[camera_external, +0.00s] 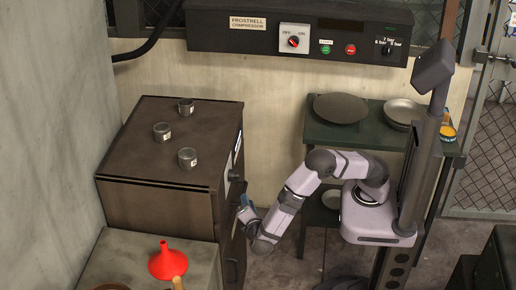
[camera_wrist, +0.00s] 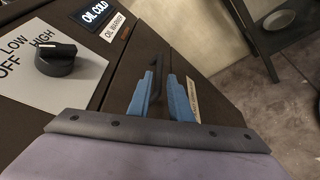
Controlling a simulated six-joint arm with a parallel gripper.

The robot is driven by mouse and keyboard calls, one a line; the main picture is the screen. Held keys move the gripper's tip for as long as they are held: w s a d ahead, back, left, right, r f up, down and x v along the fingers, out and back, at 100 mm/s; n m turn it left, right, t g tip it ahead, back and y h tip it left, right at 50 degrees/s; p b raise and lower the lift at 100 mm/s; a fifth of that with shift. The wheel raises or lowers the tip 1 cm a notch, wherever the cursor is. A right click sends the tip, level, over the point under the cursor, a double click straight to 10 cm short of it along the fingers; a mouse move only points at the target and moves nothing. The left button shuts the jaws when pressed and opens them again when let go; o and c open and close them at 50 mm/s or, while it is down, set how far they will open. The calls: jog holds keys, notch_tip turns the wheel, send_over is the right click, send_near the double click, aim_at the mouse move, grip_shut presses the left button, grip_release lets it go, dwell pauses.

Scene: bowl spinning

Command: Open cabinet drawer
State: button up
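The brown metal cabinet (camera_external: 157,206) stands at the left, and its front faces right toward my arm. In the wrist view, its dark front (camera_wrist: 127,56) carries a thin black upright handle (camera_wrist: 157,72). My gripper (camera_wrist: 163,92) has two blue fingers with a clear gap between them. The handle shows in that gap, and I cannot tell whether the fingertips reach past it. In the external view, my gripper (camera_external: 243,206) is close to the cabinet front, partly hidden by my wrist. No drawer is visibly pulled out.
Several small metal cups, one of them here (camera_external: 187,157), stand on the cabinet top. A black knob (camera_wrist: 56,60) sits beside the handle. A red funnel (camera_external: 168,261) stands on a grey surface in front. A dark shelf (camera_external: 318,131) with bowls stands behind my arm.

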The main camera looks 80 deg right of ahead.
aim_at(244, 192)
jog(key=shift+p+x, duration=0.6)
jog(key=shift+x, duration=3)
jog(key=shift+w, duration=0.1)
grip_shut()
